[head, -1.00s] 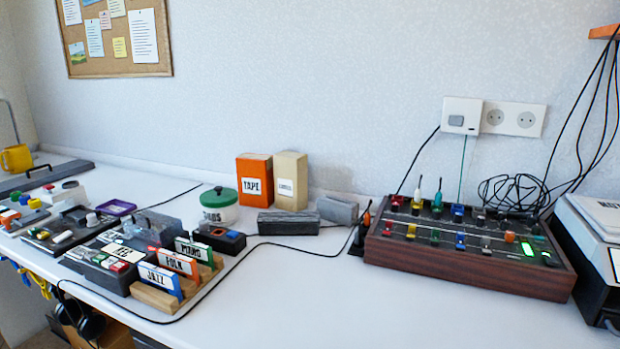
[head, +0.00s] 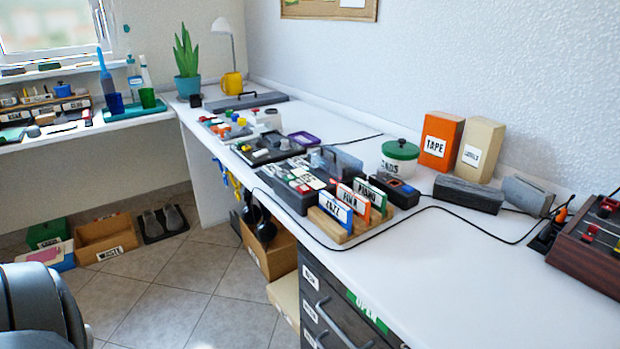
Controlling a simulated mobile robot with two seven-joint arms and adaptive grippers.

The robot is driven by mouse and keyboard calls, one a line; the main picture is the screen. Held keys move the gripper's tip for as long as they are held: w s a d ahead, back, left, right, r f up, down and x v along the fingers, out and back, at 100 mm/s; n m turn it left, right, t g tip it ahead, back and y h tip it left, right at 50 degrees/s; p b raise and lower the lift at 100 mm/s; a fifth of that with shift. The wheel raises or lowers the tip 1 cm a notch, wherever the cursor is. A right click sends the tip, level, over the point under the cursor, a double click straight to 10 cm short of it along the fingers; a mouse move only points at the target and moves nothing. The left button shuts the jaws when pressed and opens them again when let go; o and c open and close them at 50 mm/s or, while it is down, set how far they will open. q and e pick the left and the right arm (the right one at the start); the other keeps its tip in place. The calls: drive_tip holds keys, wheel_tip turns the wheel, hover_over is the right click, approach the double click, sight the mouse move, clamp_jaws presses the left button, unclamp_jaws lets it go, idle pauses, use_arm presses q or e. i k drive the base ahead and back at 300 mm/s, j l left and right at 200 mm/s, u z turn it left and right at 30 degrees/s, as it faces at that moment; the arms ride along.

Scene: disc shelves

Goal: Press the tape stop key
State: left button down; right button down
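A dark grey box-shaped device (head: 291,197) with a white label and small red and white keys sits on the white desk, behind the row of genre cards. It looks like a tape machine, but its keys are too small to tell which is stop. A flatter dark device (head: 266,156) with small knobs lies just beyond it to the left. Neither of my grippers is in view.
The card rack (head: 337,228) stands in front of the dark device, and a black cable runs along the desk's front edge. An orange TAPE box (head: 440,141) and a green-lidded tin (head: 400,157) stand behind. Desk (head: 480,270) is clear at front right.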

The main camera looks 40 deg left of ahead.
sight(294, 183)
drive_tip(key=u, duration=1.3)
